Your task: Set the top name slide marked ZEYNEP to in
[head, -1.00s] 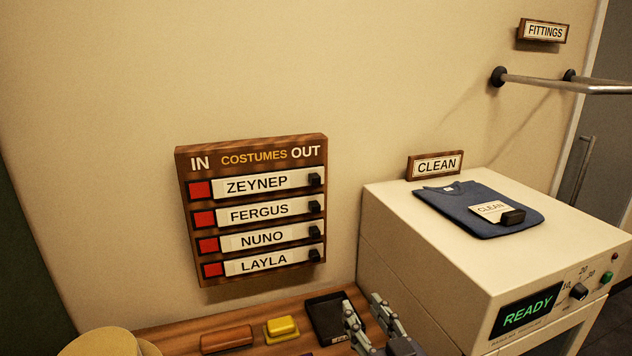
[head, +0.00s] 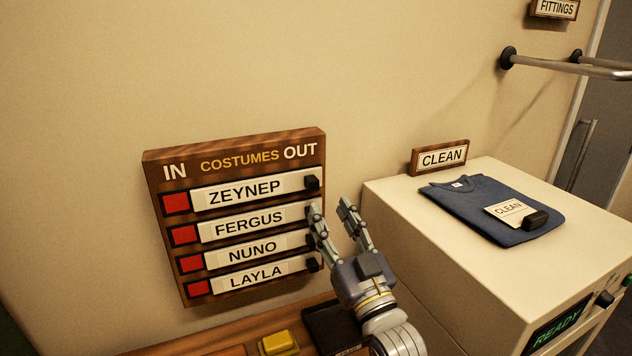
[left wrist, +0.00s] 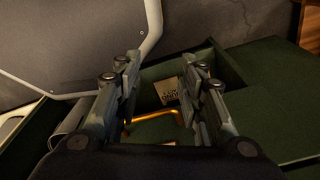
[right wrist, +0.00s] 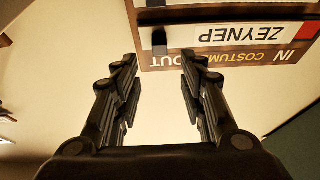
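The wooden costumes board (head: 235,154) hangs on the wall, with IN at its left and OUT at its right. Its top slide, ZEYNEP (head: 245,191), sits toward the OUT side, with a red patch showing at its left and a black knob (head: 312,183) at its right end. In the right wrist view the ZEYNEP slide (right wrist: 240,35) appears upside down beyond the open fingers. My left gripper (left wrist: 161,72) is open, away from the board.
The FERGUS, NUNO and LAYLA slides (head: 256,274) lie below. A cream machine (head: 420,235) with a folded blue shirt (head: 485,205) stands right. A yellow block (head: 278,343) and black tray (head: 335,325) lie beneath. A green drawer (left wrist: 235,100) is near my left gripper.

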